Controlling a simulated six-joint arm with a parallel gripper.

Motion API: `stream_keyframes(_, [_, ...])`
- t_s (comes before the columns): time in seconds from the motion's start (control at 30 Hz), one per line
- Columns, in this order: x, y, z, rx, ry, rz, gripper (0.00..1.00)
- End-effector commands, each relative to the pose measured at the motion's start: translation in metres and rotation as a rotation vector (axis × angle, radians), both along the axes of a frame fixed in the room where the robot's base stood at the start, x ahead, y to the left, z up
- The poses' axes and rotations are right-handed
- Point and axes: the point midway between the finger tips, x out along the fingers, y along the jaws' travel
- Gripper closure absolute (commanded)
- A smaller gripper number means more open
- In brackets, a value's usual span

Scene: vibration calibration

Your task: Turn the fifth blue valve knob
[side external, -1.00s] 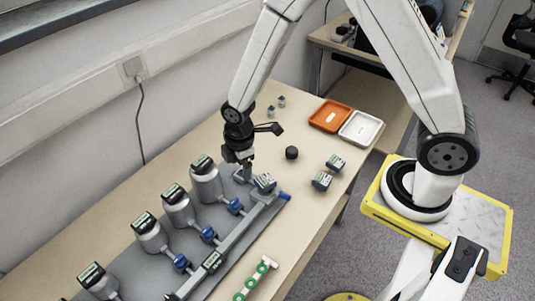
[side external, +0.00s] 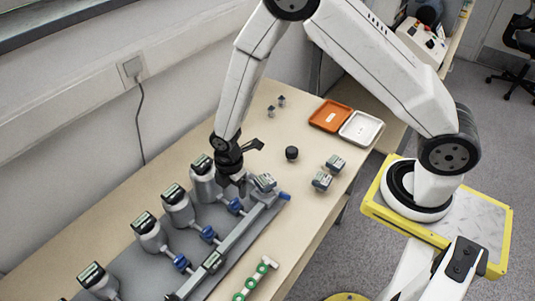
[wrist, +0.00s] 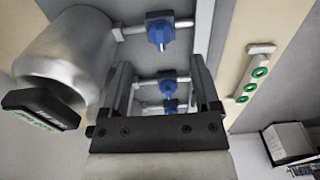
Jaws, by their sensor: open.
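Blue valve knobs sit in a row on thin pipes beside silver canisters. In the side view, the far-end knob (side external: 236,206) is closest to my gripper (side external: 238,188), with other knobs (side external: 209,234) and (side external: 182,262) nearer the camera. I cannot tell by number which is the fifth. My gripper points down above the far end of the row, just above and beside the far-end knob. In the wrist view, my gripper (wrist: 160,62) is open, its fingers apart with nothing gripped. One knob (wrist: 160,33) shows beyond the fingertips, and two more (wrist: 168,87) appear between the fingers.
The far-end canister (side external: 205,185) stands close beside my gripper. A grey rail (side external: 235,235) runs along the row. A green-ringed strip (side external: 257,279), small grey-green boxes (side external: 322,180), a black knob (side external: 291,153), and orange (side external: 330,113) and white (side external: 360,128) trays lie on the table.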

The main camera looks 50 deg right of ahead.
Motion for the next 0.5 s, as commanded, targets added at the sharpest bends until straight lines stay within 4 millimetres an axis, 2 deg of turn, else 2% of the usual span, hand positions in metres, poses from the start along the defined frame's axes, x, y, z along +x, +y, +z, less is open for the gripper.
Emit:
stream_keyframes(0.3, [-0.001, -0.001, -0.034, -0.001, 0.002, 0.000, 0.21])
stream_keyframes(0.5, [0.000, 0.000, -0.051, -0.001, 0.001, -0.001, 0.21])
